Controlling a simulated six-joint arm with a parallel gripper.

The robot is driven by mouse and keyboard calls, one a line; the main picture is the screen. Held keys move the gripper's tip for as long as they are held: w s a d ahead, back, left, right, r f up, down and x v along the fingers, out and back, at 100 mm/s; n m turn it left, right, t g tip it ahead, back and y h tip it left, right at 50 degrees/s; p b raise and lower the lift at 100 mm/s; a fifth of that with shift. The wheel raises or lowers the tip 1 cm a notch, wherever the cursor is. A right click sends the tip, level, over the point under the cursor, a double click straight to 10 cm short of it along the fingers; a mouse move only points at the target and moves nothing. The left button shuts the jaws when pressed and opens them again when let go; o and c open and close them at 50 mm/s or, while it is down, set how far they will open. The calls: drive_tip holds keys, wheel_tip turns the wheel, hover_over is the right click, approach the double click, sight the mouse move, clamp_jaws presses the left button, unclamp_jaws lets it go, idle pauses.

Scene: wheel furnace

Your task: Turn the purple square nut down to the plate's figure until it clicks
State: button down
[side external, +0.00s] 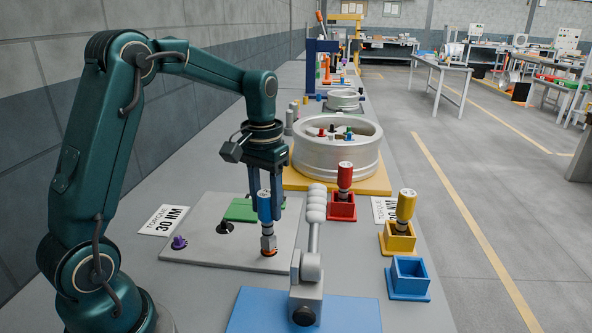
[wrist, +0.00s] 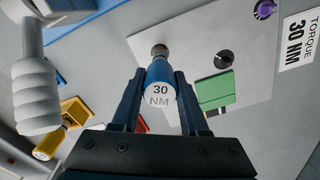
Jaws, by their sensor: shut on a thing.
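The purple square nut (side external: 179,242) sits at the left side of the grey plate (side external: 205,251); it also shows at the top right of the wrist view (wrist: 264,9). My gripper (side external: 266,197) is shut on a blue driver (side external: 264,210) marked 30 NM (wrist: 160,95). The driver stands upright, away from the purple nut. Its metal socket (side external: 268,242) is over an orange-coloured fitting (side external: 269,253) at the plate's right side; whether it is fully seated I cannot tell. A sign (side external: 161,220) beside the plate reads torque 30 NM.
A grey-handled lever (side external: 314,235) on a blue base (side external: 262,312) stands close right of the driver. A red driver (side external: 345,178) and a yellow driver (side external: 405,206) stand in holders. The blue holder (side external: 409,279) is empty. A large wheel (side external: 335,155) is behind.

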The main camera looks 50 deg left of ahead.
drive_tip(key=shift+r, duration=2.1)
drive_tip(key=shift+s+a, duration=0.15)
drive_tip(key=s+a+f+n, duration=0.2)
drive_tip(key=s+a+n, duration=0.3)
drive_tip(key=s+a, duration=0.7)
drive_tip(key=shift+s+a, duration=0.4)
drive_tip(key=shift+s, duration=0.7)
drive_tip(key=shift+f, duration=0.25)
drive_tip(key=shift+f, duration=0.6)
drive_tip(key=shift+f, duration=0.5)
